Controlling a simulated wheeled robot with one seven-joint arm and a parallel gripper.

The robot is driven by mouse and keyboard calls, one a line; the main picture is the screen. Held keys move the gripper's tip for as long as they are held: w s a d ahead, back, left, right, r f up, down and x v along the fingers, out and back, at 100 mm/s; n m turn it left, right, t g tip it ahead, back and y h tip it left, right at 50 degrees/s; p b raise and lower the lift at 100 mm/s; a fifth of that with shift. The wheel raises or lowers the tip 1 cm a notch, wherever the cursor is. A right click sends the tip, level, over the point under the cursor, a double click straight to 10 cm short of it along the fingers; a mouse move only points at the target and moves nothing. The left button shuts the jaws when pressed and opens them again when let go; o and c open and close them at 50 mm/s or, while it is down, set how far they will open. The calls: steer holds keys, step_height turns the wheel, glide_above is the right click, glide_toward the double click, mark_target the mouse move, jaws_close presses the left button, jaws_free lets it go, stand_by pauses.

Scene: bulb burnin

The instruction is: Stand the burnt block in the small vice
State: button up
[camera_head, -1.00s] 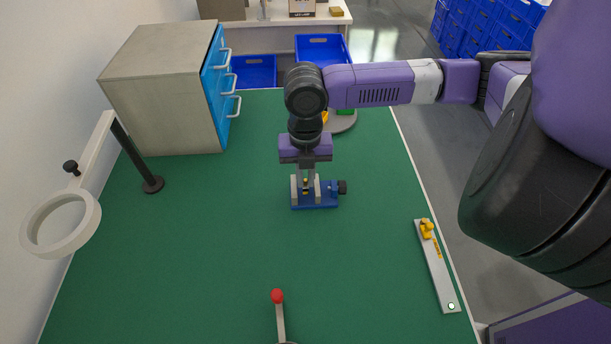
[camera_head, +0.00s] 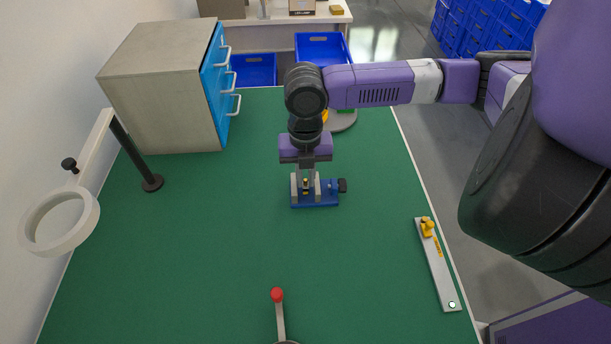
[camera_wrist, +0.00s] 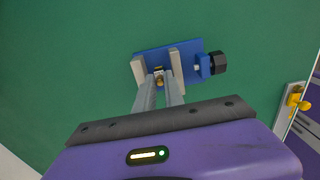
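The small blue vice (camera_head: 325,200) stands on the green bench, with two pale upright jaws and a black knob on its right. It also shows in the wrist view (camera_wrist: 172,52). A small dark and brass-yellow piece, apparently the burnt block (camera_wrist: 158,77), is between the vice jaws and at my fingertips. It is small and partly hidden, and I cannot tell whether it touches the vice floor or jaws. My gripper (camera_head: 306,182) points down over the vice, its fingers close together on either side of the block. It also shows in the wrist view (camera_wrist: 159,84).
A grey cabinet (camera_head: 160,80) with blue drawers stands at the back left. A ring on a black post (camera_head: 136,155) is at the left. A red-knobbed lever (camera_head: 278,296) is at the front. A grey strip with a yellow clamp (camera_head: 438,265) lies right.

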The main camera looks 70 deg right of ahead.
mark_target(306, 180)
steer(key=o, duration=0.4)
steer(key=shift+o, duration=0.2)
steer(key=shift+w, duration=0.1)
steer(key=shift+r, duration=3.95)
